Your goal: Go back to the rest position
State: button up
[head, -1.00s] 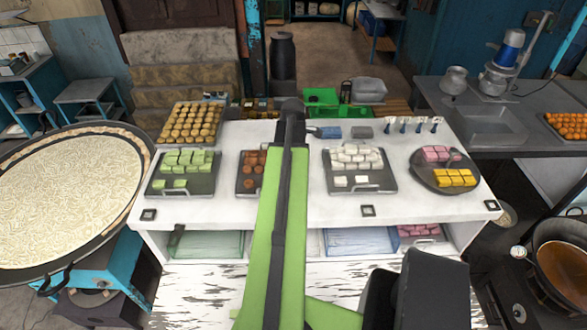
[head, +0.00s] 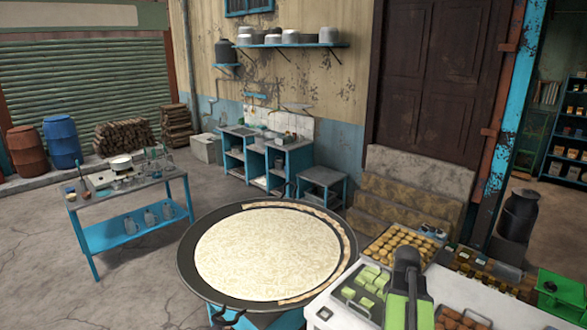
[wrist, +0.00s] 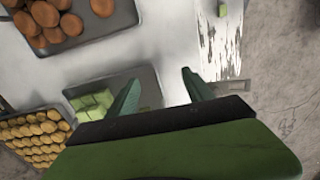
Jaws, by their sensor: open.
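My gripper (wrist: 162,76) shows in the wrist view with its two green fingers spread apart and nothing between them. Beyond and between the fingers lie the white counter (wrist: 180,35) and part of a dark tray (wrist: 147,82) with pale green sweets (wrist: 95,105). In the head view my green arm stands at the bottom right, over the counter (head: 325,312); the fingers cannot be made out there. The green sweets (head: 372,279) sit on their tray just left of my arm.
A large round pan (head: 190,270) of pale milk stands left of the counter. Yellow round sweets (head: 400,245) and brown sweets (wrist: 72,25) fill other trays. A blue-legged table (head: 128,230) stands at far left. The floor (head: 140,295) in front is open.

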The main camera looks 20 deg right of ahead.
jog(key=w+a+m, duration=0.1)
jog(key=w+a, duration=0.3)
jog(key=a, duration=0.9)
jog(key=w+a+m, duration=0.1)
jog(key=w+a, duration=0.4)
jog(key=a, duration=0.8)
jog(key=w+a+m, duration=0.2)
jog(key=w+a, duration=0.2)
jog(key=a, duration=0.9)
notch_tip(320, 180, down, 24)
jog(key=s+a+b, duration=0.1)
jog(key=s+b, duration=0.1)
jog(key=b, duration=2.2)
jog(key=shift+a, duration=0.3)
jog(key=shift+s, duration=0.1)
